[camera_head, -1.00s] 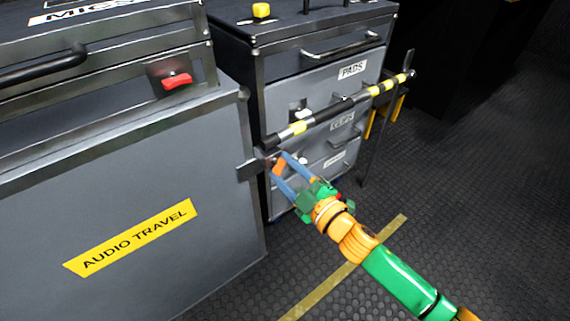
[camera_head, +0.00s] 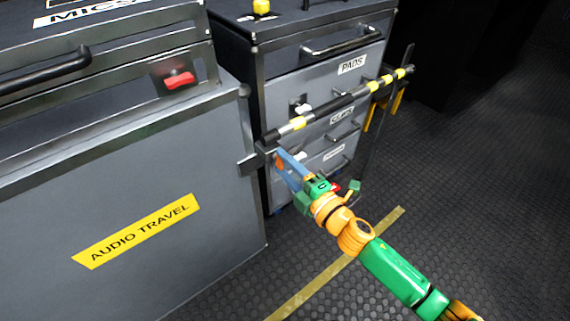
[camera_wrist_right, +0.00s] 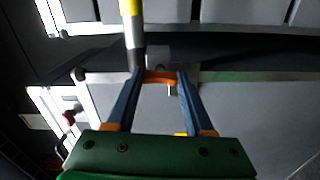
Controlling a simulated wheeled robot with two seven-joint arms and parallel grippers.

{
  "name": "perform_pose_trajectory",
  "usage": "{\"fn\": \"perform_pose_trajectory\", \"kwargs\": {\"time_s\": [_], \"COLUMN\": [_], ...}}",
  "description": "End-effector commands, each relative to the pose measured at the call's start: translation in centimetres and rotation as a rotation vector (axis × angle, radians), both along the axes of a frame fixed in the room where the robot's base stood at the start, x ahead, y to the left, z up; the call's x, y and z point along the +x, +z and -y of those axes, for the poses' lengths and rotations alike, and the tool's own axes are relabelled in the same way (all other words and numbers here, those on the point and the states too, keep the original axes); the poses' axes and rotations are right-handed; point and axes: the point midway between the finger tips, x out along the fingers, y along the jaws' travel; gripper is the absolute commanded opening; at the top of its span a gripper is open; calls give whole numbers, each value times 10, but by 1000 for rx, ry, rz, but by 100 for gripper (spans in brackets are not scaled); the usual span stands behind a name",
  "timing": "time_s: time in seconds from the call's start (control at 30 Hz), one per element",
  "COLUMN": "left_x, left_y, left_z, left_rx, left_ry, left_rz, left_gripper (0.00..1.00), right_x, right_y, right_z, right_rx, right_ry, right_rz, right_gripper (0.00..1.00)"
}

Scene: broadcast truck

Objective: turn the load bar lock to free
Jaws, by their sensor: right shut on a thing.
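The load bar (camera_head: 340,104), dark with yellow bands, runs across the front of the drawer cabinet. Its near end sits at a metal bracket (camera_head: 250,165) on the cabinet corner. The small orange lock handle (camera_head: 281,161) is below that end, mostly hidden by my fingers. My right gripper (camera_head: 284,158) is shut on the lock handle. In the right wrist view, the orange handle (camera_wrist_right: 159,77) spans between the two blue fingertips, just below the bar's end (camera_wrist_right: 134,52). My left gripper is not in view.
The grey AUDIO TRAVEL case (camera_head: 110,200) with a red latch (camera_head: 179,80) stands close on the left. The drawer cabinet (camera_head: 290,80) is behind the bar. An upright dark post (camera_head: 385,120) stands at the bar's far end. The floor on the right is clear.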

Motion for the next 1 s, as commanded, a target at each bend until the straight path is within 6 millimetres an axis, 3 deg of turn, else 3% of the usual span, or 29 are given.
{"fn": "perform_pose_trajectory", "kwargs": {"time_s": [0.37,0.4,0.5,0.8,1.0], "left_x": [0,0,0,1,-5], "left_y": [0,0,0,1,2], "left_z": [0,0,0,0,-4], "left_rx": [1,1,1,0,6], "left_ry": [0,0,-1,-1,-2], "left_rz": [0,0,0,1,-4], "left_gripper": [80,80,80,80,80], "right_x": [0,0,0,-2,-34], "right_y": [-1,-1,-1,0,-1], "right_z": [0,0,0,2,24], "right_rx": [-3,-3,-3,-2,-3], "right_ry": [0,0,0,0,1], "right_rz": [0,0,0,0,-4], "right_gripper": [0,58,82,82,82]}}
